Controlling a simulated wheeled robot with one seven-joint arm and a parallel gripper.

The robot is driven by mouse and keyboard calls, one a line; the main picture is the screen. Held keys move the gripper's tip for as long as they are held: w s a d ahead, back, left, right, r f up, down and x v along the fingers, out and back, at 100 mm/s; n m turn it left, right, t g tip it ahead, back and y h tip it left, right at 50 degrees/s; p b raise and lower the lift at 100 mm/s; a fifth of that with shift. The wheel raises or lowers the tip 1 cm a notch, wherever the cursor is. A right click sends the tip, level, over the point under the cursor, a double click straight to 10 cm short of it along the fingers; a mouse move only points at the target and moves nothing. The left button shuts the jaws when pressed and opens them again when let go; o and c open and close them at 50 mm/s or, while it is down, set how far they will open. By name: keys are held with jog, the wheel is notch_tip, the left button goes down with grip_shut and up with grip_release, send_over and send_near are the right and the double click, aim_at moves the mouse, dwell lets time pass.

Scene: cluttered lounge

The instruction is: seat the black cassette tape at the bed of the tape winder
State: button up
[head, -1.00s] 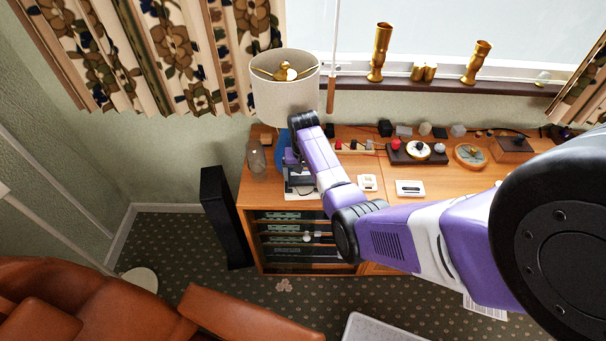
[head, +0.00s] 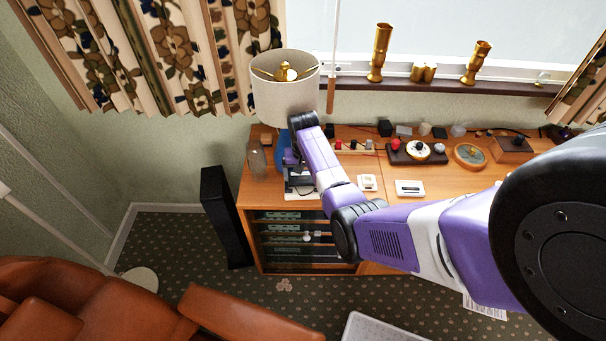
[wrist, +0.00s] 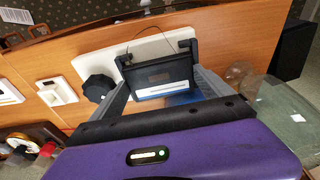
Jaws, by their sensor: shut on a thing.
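The black cassette tape (wrist: 160,74) shows in the wrist view between the two grey fingers of my gripper (wrist: 162,92), its pale label edge towards me. My gripper is shut on it. The tape winder has a white base plate (wrist: 147,47), a black frame and a black knob (wrist: 98,87). The cassette is at the black frame; I cannot tell whether it is fully down in the bed. In the head view the winder's white base (head: 303,192) stands at the left of the desk, and my arm and gripper (head: 291,162) partly hide it.
A lamp (head: 285,100) stands close behind my gripper. A glass jar (head: 257,158) is to its left. Two white-framed items (head: 368,183) (head: 410,188) lie on the desk (head: 440,180) to the right. A black speaker (head: 226,215) stands on the floor left of the desk.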

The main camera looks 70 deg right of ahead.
jog(key=shift+f+b, duration=0.3)
jog(key=shift+f, duration=0.2)
jog(key=shift+r, duration=0.25)
jog(key=shift+r+p, duration=0.25)
jog(key=shift+p, duration=0.1)
jog(key=shift+w, duration=0.1)
dwell(1.2)
jog(key=o, duration=1.1)
jog(key=shift+r, duration=0.1)
